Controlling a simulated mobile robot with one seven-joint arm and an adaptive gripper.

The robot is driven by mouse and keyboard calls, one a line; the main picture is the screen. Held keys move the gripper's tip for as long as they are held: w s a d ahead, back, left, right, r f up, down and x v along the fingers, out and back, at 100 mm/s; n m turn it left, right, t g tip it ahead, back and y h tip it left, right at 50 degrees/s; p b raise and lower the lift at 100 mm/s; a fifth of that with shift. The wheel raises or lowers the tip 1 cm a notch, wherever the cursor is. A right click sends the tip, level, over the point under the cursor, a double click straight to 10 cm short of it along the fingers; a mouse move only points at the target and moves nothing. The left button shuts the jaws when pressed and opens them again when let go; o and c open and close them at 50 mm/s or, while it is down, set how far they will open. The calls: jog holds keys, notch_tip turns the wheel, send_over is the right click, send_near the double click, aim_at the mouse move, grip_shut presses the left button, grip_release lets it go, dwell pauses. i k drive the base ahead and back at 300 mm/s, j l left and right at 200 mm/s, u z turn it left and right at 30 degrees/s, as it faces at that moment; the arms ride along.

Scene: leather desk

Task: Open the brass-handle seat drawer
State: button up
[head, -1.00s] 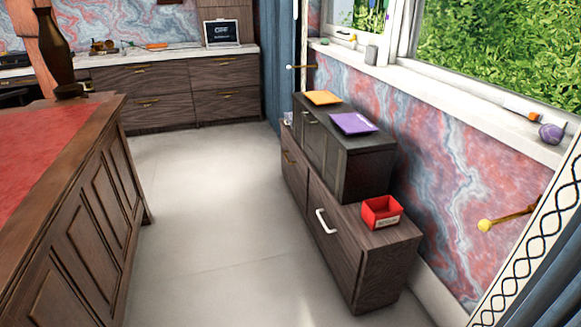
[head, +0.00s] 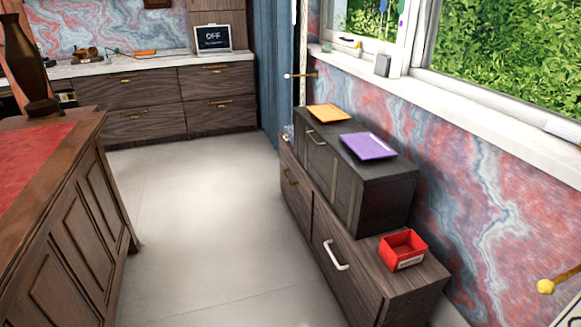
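The low wooden seat unit (head: 425,287) stands along the right wall. Its far front drawer (head: 297,200) carries a brass handle (head: 290,178) and looks shut. Its near front (head: 340,285) carries a white handle (head: 336,256) and also looks shut. A dark box-like cabinet (head: 385,200) sits on top of the unit, with a handle of its own (head: 316,138). My gripper is not in view.
An orange item (head: 328,112) and a purple item (head: 368,146) lie on the dark cabinet. A red open box (head: 403,250) sits on the seat unit. A wooden desk (head: 75,240) stands at left. Clear pale floor (head: 205,220) lies between. Drawers (head: 150,103) line the back wall.

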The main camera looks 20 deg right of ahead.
aim_at(300, 195)
jog(key=i+j+z, duration=0.1)
jog(key=i, duration=0.4)
jog(key=i+j+z, duration=0.1)
jog(key=i, duration=0.4)
jog(key=i+j+z, duration=0.1)
jog(key=i, duration=0.4)
jog(key=i+j, duration=0.25)
jog(key=i, duration=0.25)
jog(key=i+j+z, duration=0.15)
jog(key=i, duration=0.35)
jog(key=i+j+z, duration=0.1)
jog(key=i+j, duration=0.2)
jog(key=i, duration=0.15)
